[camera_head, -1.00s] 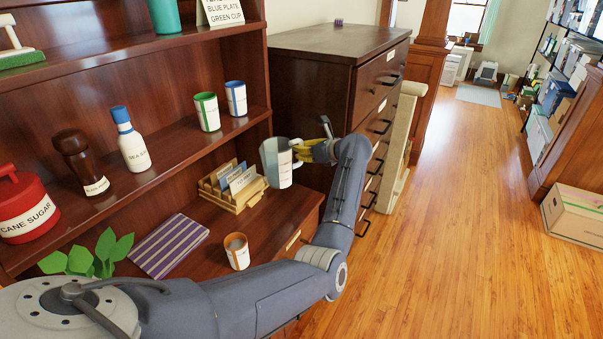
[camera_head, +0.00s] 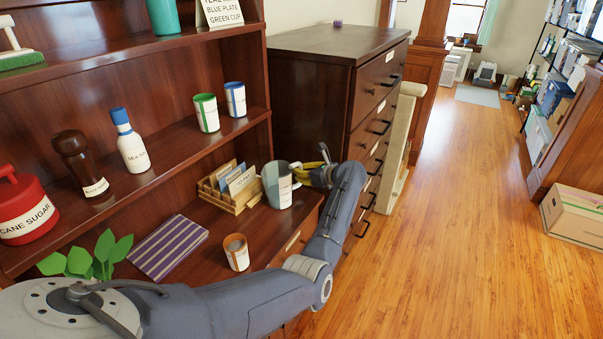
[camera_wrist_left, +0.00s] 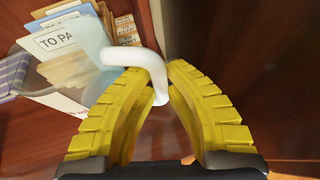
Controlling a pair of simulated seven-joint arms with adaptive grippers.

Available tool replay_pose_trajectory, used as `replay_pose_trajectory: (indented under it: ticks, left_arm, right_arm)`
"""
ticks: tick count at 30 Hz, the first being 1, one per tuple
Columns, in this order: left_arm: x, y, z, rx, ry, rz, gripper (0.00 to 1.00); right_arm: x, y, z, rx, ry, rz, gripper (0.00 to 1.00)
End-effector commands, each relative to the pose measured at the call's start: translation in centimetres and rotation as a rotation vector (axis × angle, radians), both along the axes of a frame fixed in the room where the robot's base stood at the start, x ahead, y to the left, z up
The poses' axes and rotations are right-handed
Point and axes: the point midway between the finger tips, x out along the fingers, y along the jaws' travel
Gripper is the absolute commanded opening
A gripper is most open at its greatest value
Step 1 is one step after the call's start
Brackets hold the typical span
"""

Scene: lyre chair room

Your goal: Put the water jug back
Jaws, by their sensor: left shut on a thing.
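The water jug (camera_head: 275,187), a clear grey jug with a white handle, is upright at the right end of the lower shelf surface (camera_head: 205,268). I cannot tell whether its base touches the surface. My left gripper (camera_head: 302,174) comes at it from the right, with its yellow fingers shut on the handle. In the left wrist view the fingers (camera_wrist_left: 155,85) close around the white handle (camera_wrist_left: 118,58). The jug's see-through body is hard to make out there. My right gripper is not in view.
A wooden letter holder (camera_head: 236,204) with cards stands just left of the jug. A small labelled cup (camera_head: 237,252) stands in front. A striped purple book (camera_head: 168,248) lies further left. A dark drawer cabinet (camera_head: 310,90) rises close on the right.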

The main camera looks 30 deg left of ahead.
Motion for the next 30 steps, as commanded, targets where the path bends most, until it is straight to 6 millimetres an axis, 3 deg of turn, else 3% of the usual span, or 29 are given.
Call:
replay_pose_trajectory:
  ticks: [9,10,15,24,30]
  left_arm:
    - [0.0,0.0,-0.1,0.002,0.000,0.000,0.00]
    - [0.0,0.0,-0.2,0.000,0.000,0.000,0.15]
    - [0.0,0.0,-0.1,0.000,0.000,0.000,0.32]
    - [0.0,-0.1,0.1,0.000,0.000,-0.001,0.32]
    - [-0.4,-2.3,1.0,-0.003,-0.002,-0.002,0.32]
  right_arm:
    - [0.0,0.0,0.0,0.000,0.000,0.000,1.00]
    - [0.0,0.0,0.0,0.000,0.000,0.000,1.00]
    - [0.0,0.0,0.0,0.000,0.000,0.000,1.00]
    - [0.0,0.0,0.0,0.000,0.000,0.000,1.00]
    - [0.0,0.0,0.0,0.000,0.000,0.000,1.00]
